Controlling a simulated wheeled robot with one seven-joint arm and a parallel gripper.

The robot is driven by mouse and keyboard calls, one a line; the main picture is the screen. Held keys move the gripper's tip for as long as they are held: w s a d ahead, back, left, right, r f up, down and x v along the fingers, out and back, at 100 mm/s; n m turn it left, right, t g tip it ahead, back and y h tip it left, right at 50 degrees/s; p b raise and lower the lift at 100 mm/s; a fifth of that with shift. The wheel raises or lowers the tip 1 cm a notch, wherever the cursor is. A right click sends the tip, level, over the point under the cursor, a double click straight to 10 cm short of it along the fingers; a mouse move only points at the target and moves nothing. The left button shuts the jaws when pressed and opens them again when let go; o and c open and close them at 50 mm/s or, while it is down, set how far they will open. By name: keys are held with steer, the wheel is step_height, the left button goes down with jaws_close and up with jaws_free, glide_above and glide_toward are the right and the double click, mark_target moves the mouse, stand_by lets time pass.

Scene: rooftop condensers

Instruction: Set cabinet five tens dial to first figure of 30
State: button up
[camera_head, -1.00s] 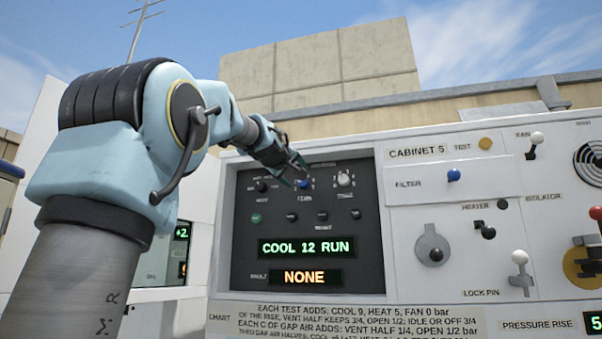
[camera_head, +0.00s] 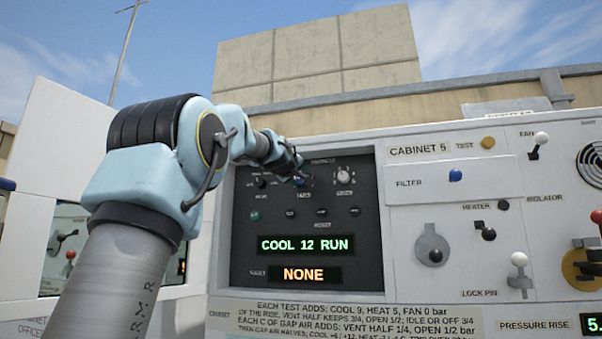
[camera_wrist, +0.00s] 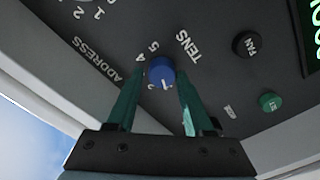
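The blue tens dial (camera_wrist: 161,72) is on the dark panel (camera_head: 365,235) of the cabinet marked CABINET 5. In the wrist view TENS is printed beside it, with figures 5, 4 and 2 readable around it. A white mark shows on the dial's near side; its exact setting is hard to read. My gripper (camera_wrist: 162,78) has its green fingers on either side of the dial, with a slight gap at the right finger. In the head view my gripper (camera_head: 296,174) partly covers the dial (camera_head: 303,184). The displays read COOL 12 RUN (camera_head: 306,245) and NONE (camera_head: 304,275).
A black FAN button (camera_wrist: 247,45) and a green button (camera_wrist: 270,102) are near the gripper in the wrist view. Levers and a lock pin (camera_head: 519,262) stick out farther right. A neighbouring cabinet (camera_head: 62,150) stands left.

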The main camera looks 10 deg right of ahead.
steer(key=shift+r, duration=0.1)
jaws_close()
steer(key=shift+m, duration=0.4)
steer(key=shift+s+d+r+m+b, duration=0.1)
steer(key=shift+m+b, duration=1.1)
steer(key=shift+m, duration=3)
steer(key=shift+s+r+m+b, duration=0.1)
steer(key=shift+m+b, duration=1.05)
steer(key=shift+m, duration=3.05)
